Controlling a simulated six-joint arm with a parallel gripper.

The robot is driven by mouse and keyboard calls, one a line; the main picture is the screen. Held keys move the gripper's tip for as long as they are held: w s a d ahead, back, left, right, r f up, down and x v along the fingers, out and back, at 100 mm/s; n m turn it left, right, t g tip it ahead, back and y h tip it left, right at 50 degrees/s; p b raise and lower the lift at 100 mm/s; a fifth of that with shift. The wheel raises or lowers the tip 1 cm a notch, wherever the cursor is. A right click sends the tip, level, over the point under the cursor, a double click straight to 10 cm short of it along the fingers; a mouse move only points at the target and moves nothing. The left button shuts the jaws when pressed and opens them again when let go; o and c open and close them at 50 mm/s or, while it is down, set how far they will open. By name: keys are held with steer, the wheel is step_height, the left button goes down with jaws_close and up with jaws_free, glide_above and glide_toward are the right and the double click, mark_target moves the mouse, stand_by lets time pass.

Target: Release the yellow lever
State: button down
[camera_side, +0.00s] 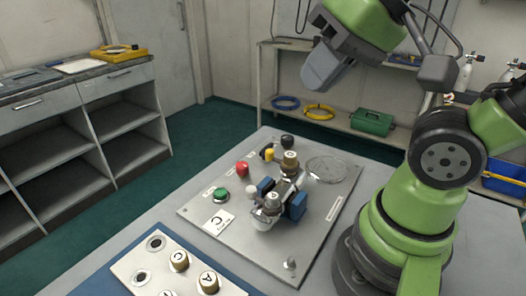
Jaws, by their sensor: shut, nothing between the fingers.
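A small yellow part (268,155), which looks like the yellow lever, stands on the grey panel (325,225) near its far edge, beside a black part. It is too small to tell its exact position or whether anything holds it. My gripper (314,80) is shut and empty. It hangs high above the far side of the panel, up and to the right of the yellow part, and touches nothing.
The panel also carries a red knob (242,169), a green knob (221,194), a black knob (287,140) and a blue-and-metal fitting (296,206). A white plate (130,268) with lettered caps lies at the front left. Air above the panel is clear.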

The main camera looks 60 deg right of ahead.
mark_target(273, 156)
steer(key=w+f+m+g+h, duration=0.3)
steer(key=w+f, duration=0.4)
steer(key=w, duration=0.3)
steer(key=w+f+m+g+h, duration=0.2)
steer(key=w+f+g+h, duration=0.2)
steer(key=w+f+h, duration=0.2)
steer(key=w+f, duration=0.2)
steer(key=w, duration=0.2)
steer(key=shift+d+m, duration=0.2)
steer(key=shift+m, duration=0.2)
steer(key=shift+g, duration=0.3)
steer(key=x, duration=1)
steer(key=shift+s+d, duration=0.1)
steer(key=shift+d, duration=0.05)
steer(key=shift+s+d+r, duration=0.15)
steer(key=shift+s+d, duration=1.2)
